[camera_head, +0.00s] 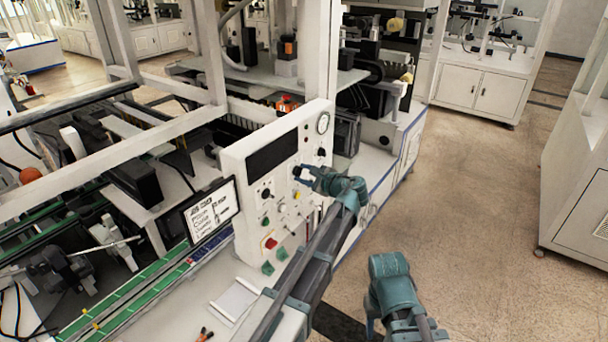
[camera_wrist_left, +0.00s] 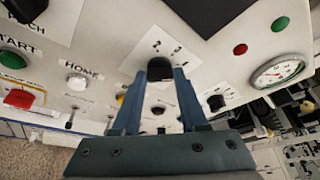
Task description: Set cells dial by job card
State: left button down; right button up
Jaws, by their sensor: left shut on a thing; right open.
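The white control panel (camera_head: 262,172) stands upright and carries knobs, buttons, a dark screen and a gauge. My left gripper (camera_head: 303,173) is at its face, shut on a black dial knob (camera_wrist_left: 160,68). In the left wrist view my left gripper (camera_wrist_left: 163,76) has a fingertip on each side of that knob. The knob sits on a white plate with small numbers around it; its setting and name are not readable. The job card (camera_head: 210,211) stands left of the panel, with lines that seem to include Pitch, Cells and Layer; values are too small to read. My right gripper (camera_head: 371,326) is open, low and away from the panel.
A white gantry frame (camera_head: 318,60) rises behind the panel. The floor (camera_head: 470,200) to the right is clear.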

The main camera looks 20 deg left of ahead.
pick_arm(q)
jog(key=shift+f, duration=0.1)
jog(key=shift+s+f+n+t+y+b, duration=0.15)
jog(key=shift+n+t+b, duration=0.4)
jog(key=shift+n+b, duration=0.6)
jog(key=shift+f+n+t+y+b, duration=0.1)
jog(key=shift+n+t+y+b, duration=0.15)
jog(key=shift+n+t+b, duration=0.65)
jog(key=shift+s+f+n+t+y+b, duration=0.1)
jog(key=shift+n+t+y+b, duration=0.15)
jog(key=shift+n+b, duration=1.15)
jog(key=shift+n, duration=0.25)
jog(key=shift+c, duration=2.2)
grip_release()
jog(key=shift+w, duration=0.1)
